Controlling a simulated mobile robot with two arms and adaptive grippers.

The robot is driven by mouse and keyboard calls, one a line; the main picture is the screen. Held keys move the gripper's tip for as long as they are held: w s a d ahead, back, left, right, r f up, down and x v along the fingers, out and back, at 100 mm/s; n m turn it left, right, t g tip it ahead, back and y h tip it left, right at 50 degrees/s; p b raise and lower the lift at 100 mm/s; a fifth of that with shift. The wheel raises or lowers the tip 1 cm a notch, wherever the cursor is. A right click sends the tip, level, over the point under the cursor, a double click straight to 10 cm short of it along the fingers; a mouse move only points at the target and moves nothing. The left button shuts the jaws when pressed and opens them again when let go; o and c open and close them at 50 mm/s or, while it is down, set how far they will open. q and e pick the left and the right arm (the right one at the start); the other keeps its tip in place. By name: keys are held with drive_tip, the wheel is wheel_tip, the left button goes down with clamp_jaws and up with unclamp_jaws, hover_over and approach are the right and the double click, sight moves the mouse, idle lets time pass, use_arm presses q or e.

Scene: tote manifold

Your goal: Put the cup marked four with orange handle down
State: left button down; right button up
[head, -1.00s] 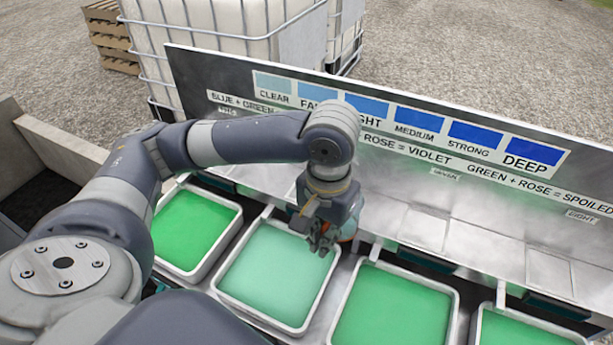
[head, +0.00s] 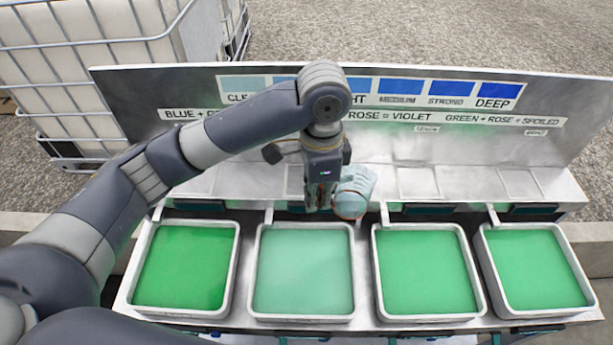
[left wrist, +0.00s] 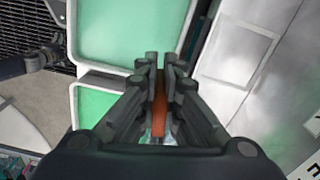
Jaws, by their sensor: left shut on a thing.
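My left gripper (head: 320,196) is shut on the orange handle (left wrist: 160,112) of a cup. The cup (head: 358,188) is pale blue and translucent, and shows at the right side of the gripper in the head view. It is held near the back rim of the second tray from the left, in front of the metal ledge. It looks tilted; I cannot tell whether it touches anything. Its mark is not readable. In the left wrist view the fingers close around the handle and most of the cup is hidden. My right gripper is not in view.
Several trays of green liquid stand in a row; the second tray (head: 261,272) holds paler green. Behind them is a metal ledge (head: 465,182) with outlined squares, bare on the right. An upright sign panel (head: 545,90) with blue swatches rises behind it.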

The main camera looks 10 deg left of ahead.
use_arm(q)
drive_tip(key=shift+w+d+r+m, duration=0.15)
drive_tip(key=shift+w+d+m, duration=0.05)
drive_tip(key=shift+d+m, duration=0.65)
drive_tip(key=shift+w+a, duration=0.15)
drive_tip(key=shift+a, duration=0.05)
drive_tip(key=w+a+p, duration=0.1)
drive_tip(key=w+a, duration=0.1)
drive_tip(key=a, duration=0.2)
drive_tip(key=w+a+p, duration=0.2)
drive_tip(key=w+a, duration=0.1)
drive_tip(key=a, duration=0.1)
drive_tip(key=w+a+f+p, duration=0.1)
drive_tip(key=w+a+p, duration=0.1)
drive_tip(key=w+a, duration=0.1)
drive_tip(key=shift+w+a+f, duration=0.1)
drive_tip(key=shift+w+a, duration=0.15)
drive_tip(key=shift+a, duration=0.35)
drive_tip(key=shift+w+a+f+m, duration=0.1)
drive_tip(key=shift+w+a+m, duration=0.1)
drive_tip(key=shift+a+m, duration=0.05)
drive_tip(key=shift+f, duration=0.25)
wheel_tip(320, 180, down, 2)
drive_tip(key=shift+f+p, duration=0.1)
drive_tip(key=shift+p, duration=0.75)
drive_tip(key=shift+f, duration=0.5)
